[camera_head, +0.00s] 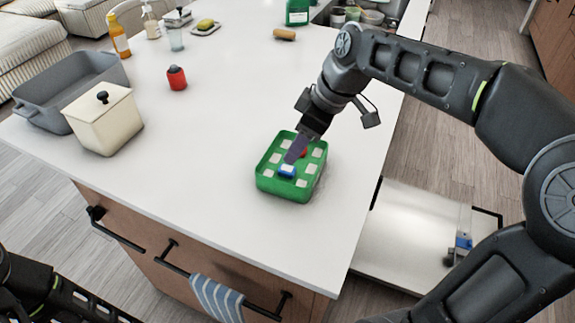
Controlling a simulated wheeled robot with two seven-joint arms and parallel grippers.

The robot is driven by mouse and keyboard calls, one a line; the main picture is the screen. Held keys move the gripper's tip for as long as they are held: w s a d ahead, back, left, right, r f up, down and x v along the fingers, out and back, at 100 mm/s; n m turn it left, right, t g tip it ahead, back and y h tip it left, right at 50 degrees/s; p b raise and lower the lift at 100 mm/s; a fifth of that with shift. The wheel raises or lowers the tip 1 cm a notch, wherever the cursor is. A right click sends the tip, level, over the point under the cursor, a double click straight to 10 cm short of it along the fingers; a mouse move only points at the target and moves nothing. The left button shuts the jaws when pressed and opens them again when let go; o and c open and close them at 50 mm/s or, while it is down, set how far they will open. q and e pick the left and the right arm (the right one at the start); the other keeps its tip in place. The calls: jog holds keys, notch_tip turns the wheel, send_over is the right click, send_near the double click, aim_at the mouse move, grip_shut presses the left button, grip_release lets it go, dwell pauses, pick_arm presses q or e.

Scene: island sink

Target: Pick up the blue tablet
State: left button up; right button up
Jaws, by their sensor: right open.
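The blue tablet (287,171) lies in the near part of a green tray (267,187) on the white countertop. The tray also holds several whitish tablets and a red piece (303,153), partly hidden behind my gripper. My right gripper (296,149) is open and reaches down over the tray from the upper right. Its purple fingertip is just above and behind the blue tablet; I cannot tell whether they touch. My left arm shows at the bottom left corner, and its gripper is out of view.
A cream lidded canister (104,123) and a grey bin (68,87) stand at the left. A red shaker (177,78) stands behind the tray. Bottles and a soap dish (206,28) are at the back.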

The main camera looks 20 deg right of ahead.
aim_at(281, 173)
jog(key=shift+x, duration=1.35)
jog(key=shift+p+x, duration=0.7)
jog(key=shift+x, duration=1.95)
jog(key=shift+s+d, duration=0.15)
jog(key=shift+s, duration=0.05)
grip_shut()
